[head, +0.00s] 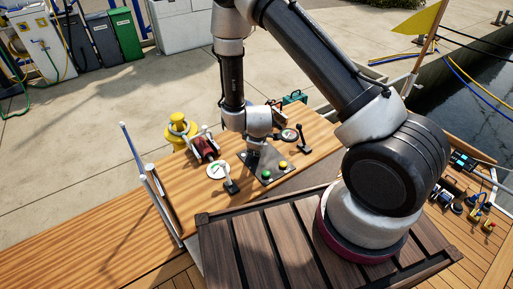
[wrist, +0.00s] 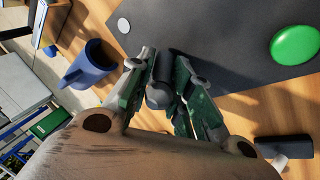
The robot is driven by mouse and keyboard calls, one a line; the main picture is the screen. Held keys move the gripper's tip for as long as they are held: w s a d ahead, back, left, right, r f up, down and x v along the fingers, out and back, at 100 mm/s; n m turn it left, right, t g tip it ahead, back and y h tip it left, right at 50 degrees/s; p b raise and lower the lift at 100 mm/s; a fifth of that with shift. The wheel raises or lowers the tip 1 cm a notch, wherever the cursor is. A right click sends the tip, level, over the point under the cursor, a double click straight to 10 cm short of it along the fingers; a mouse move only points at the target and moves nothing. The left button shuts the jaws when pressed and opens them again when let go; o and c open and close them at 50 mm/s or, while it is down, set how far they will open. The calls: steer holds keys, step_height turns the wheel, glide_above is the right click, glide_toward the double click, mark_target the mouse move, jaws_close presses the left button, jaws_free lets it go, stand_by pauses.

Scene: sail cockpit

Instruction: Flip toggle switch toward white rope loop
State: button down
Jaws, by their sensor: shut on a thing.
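My gripper (wrist: 160,88) is shut on a grey toggle switch lever (wrist: 159,94) with a rounded end, at the edge of the dark control panel (wrist: 222,50). The fingers sit on both sides of the lever in the wrist view. In the head view the panel (head: 266,178) lies on the wooden bench below my wrist, and my arm hides the switch.
The panel carries a green button (wrist: 295,44), which also shows in the head view (head: 265,174), and a yellow button (head: 283,165). A dial (head: 216,170) and levers flank the panel.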

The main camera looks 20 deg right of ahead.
steer(key=shift+a+f+h, duration=0.1)
steer(key=shift+a+h, duration=0.1)
steer(key=shift+h, duration=0.2)
steer(key=shift+s, duration=0.1)
steer(key=c, duration=1.3)
jaws_free()
steer(key=shift+c, duration=0.2)
steer(key=shift+d, duration=0.1)
